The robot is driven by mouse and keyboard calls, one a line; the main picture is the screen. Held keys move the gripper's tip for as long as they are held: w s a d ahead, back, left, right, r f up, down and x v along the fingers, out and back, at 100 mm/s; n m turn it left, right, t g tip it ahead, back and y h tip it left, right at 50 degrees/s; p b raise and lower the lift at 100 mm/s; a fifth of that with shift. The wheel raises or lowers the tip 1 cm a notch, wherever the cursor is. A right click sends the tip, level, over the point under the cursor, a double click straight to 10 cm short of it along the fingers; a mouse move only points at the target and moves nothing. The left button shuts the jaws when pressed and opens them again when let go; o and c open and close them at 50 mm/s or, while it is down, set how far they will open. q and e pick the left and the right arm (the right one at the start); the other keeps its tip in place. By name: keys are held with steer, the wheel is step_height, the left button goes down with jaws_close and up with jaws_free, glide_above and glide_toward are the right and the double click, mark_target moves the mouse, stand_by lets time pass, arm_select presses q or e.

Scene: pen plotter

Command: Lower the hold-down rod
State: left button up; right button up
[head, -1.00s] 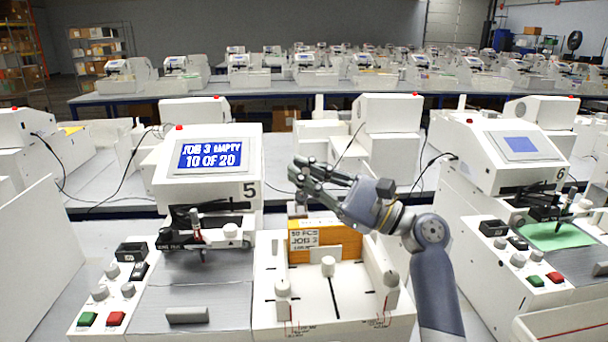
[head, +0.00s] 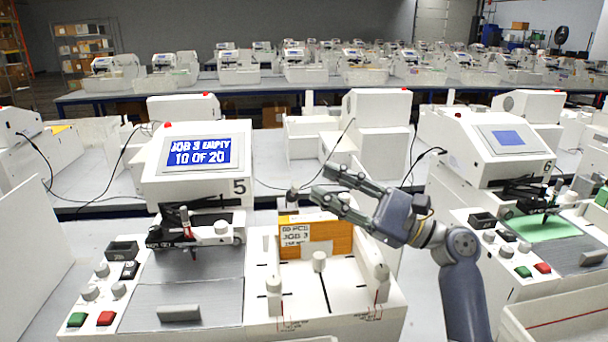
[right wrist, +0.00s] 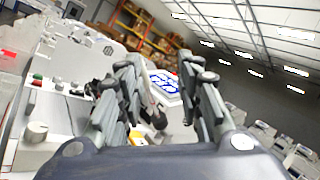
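Plotter 5 (head: 195,185) stands left of centre, its screen reading "JOB 3 EMPTY 10 OF 20"; the screen also shows in the right wrist view (right wrist: 165,84). Its pen carriage (head: 187,232) sits over a grey bed (head: 190,290). On its right is a white tray (head: 345,298) with upright white posts (head: 274,290) and an orange pack (head: 330,238) labelled JOB 3. I cannot tell which part is the hold-down rod. My right gripper (head: 320,183) is open and empty, its fingers above the pack. In the right wrist view the open fingers (right wrist: 160,85) point toward the screen. My left gripper is not in view.
Green and red buttons and knobs (head: 92,320) are at the plotter's front left. Plotter 6 (head: 500,150) with a green sheet stands right of my right arm. More plotters fill the rows behind. The grey bed of plotter 5 is bare except for a grey block (head: 179,313).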

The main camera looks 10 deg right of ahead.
steer(key=shift+v, duration=2.35)
